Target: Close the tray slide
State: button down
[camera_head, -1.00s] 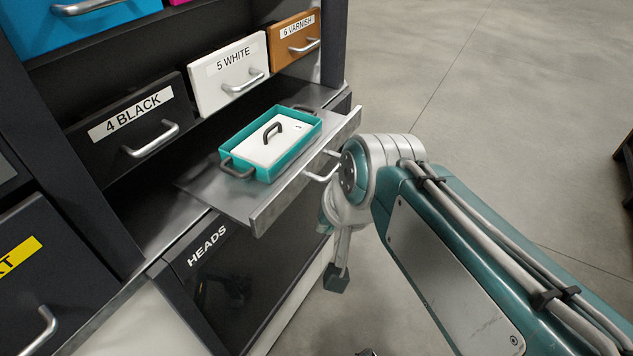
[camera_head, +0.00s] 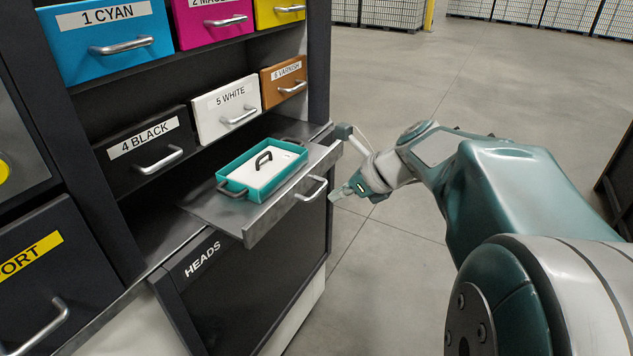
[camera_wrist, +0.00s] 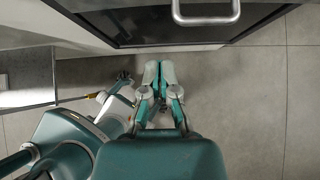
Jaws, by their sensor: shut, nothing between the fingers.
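The tray slide (camera_head: 215,208) is a grey metal shelf pulled out of the dark cabinet, with a raised front edge and a silver bar handle (camera_head: 312,190). A teal tray (camera_head: 232,183) with dark handles and a white lidded insert sits on it. My gripper (camera_head: 338,193) is to the right of the slide handle in the head view, apart from it and empty. In the wrist view my gripper (camera_wrist: 159,73) has its two fingers shut together, pointing toward the cabinet. A silver handle (camera_wrist: 206,18) shows at the top edge there.
Labelled drawers, including black (camera_head: 150,145) and white (camera_head: 228,110), sit above the slide. A dark panel marked HEADS (camera_head: 260,260) is below it. Open concrete floor (camera_head: 400,270) lies in front of the cabinet.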

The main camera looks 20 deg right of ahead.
aim_at(246, 177)
jog(key=x, duration=0.3)
jog(key=w+r+x, duration=0.1)
jog(key=x, duration=0.2)
jog(key=a+x, duration=0.1)
jog(key=x, duration=0.2)
jog(key=shift+w+r, duration=0.15)
jog(key=shift+w, duration=0.1)
jog(key=shift+w+a, duration=0.3)
jog(key=shift+w, duration=0.05)
jog(key=w+a, duration=0.3)
jog(key=w, duration=0.1)
jog(key=w+a, duration=0.3)
jog(key=w, duration=0.1)
jog(key=w+a, duration=0.3)
jog(key=w, duration=0.1)
jog(key=shift+d, duration=0.2)
